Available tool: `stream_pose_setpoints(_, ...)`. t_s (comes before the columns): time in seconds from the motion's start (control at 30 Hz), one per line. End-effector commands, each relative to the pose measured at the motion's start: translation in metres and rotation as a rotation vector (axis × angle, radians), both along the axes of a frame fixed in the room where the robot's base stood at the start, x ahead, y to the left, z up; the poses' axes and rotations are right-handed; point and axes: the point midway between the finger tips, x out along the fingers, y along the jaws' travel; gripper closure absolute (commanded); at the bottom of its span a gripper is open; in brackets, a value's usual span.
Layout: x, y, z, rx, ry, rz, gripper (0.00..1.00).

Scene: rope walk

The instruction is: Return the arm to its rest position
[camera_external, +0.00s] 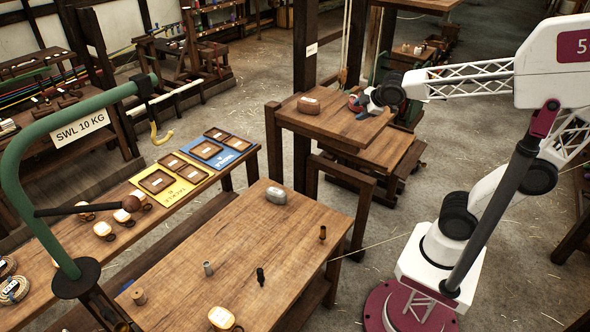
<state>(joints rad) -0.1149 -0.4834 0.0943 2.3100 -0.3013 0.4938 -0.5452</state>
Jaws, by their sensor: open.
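My arm stands at the right on a dark red round base (405,308), white with lattice links. It reaches left over the small raised wooden table (335,125) at the back. My gripper (357,104) is at the right part of that table, small in the view, and open. I see nothing held in it. Whether the fingertips touch the tabletop I cannot tell.
A wooden bench (205,285) in front holds a grey rounded object (276,196), a labelled weight (221,318) and several small cylinders. A green crane (95,102) stands left, by a table with yellow and blue mats (172,188). A dark post (304,60) rises behind the raised table.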

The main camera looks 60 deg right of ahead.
Motion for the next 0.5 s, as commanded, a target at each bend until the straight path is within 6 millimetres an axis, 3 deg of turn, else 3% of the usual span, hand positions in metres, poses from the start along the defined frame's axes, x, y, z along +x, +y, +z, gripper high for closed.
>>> stream_pose_setpoints(0.3,-0.098,-0.026,-0.006,0.276,0.096,-0.339,0.47)
stream_pose_setpoints(0.5,-0.142,-0.03,-0.013,0.403,0.146,-0.493,0.47)
